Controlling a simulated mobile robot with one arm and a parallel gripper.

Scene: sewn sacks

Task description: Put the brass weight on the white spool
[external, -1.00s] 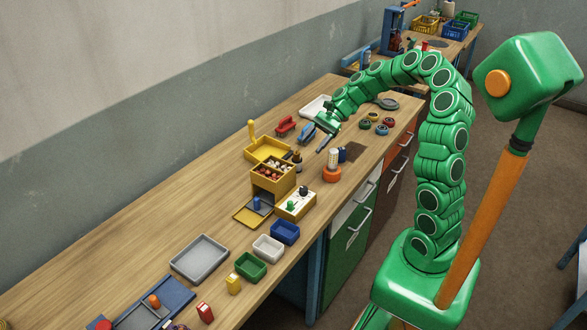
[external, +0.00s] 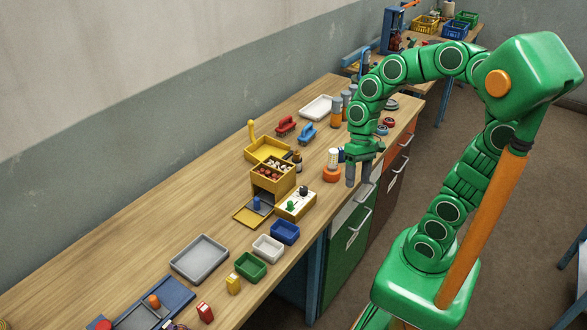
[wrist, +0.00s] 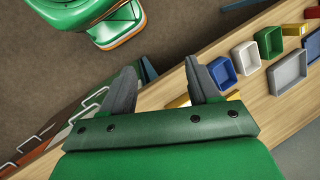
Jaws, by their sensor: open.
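My gripper (external: 358,182) hangs fingers down by the bench's front edge, beside the drawer fronts. In the wrist view my gripper (wrist: 159,67) is open, with only floor and the bench edge showing between its fingers. Neither shows clearly in the wrist view.
A yellow compartment box (external: 272,179) holds small red and white pieces. Blue (external: 285,232), white (external: 268,248) and green (external: 251,266) bins line the front edge.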

